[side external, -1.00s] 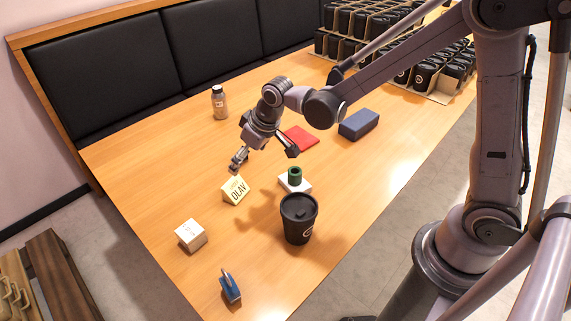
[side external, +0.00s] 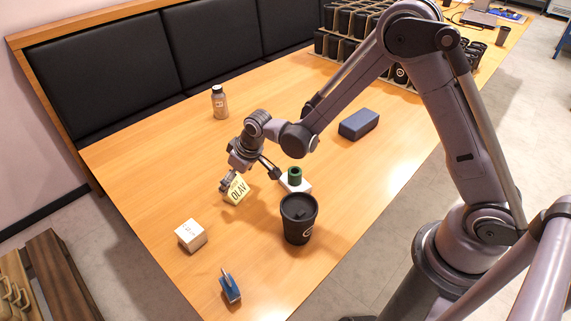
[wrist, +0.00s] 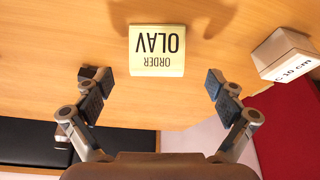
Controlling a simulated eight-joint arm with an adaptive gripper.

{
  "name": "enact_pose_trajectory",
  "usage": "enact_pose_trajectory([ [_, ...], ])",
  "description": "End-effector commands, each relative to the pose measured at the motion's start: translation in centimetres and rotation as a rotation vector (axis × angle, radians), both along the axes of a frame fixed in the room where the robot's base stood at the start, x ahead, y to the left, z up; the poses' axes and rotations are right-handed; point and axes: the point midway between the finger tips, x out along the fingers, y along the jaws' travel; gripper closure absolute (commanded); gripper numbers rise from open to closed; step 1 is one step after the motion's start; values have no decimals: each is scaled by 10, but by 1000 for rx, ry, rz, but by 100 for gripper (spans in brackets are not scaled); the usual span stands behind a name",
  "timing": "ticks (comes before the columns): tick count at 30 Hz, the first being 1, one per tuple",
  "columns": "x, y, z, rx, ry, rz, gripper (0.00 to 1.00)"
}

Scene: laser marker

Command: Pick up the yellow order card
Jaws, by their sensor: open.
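The yellow order card (side external: 237,190) is a small tent-shaped card reading "ORDER OLAV", standing on the wooden table. In the wrist view the card (wrist: 157,50) appears upside down, ahead of my fingers and centred between them. My gripper (side external: 250,180) is low over the table beside the card, with its fingers spread. In the wrist view my gripper (wrist: 156,90) is open and empty, with a finger on each side below the card in the picture. I cannot tell whether a finger touches the card.
Nearby on the table (side external: 150,165) are a black lidded cup (side external: 298,220), a green ring on a white block (side external: 295,180), a white cube (side external: 190,235) and a blue stamp-like object (side external: 230,288). A blue box (side external: 358,124) and a bottle (side external: 219,102) stand farther back.

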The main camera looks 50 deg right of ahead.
Motion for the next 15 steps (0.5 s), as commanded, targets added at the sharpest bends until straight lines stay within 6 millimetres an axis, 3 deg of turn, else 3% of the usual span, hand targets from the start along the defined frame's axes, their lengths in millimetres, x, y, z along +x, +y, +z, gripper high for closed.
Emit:
enact_pose_trajectory([
  [9, 16, -1, -33, 0, 0, 0, 6],
  [15, 20, 0, -44, 0, 0, 0, 6],
])
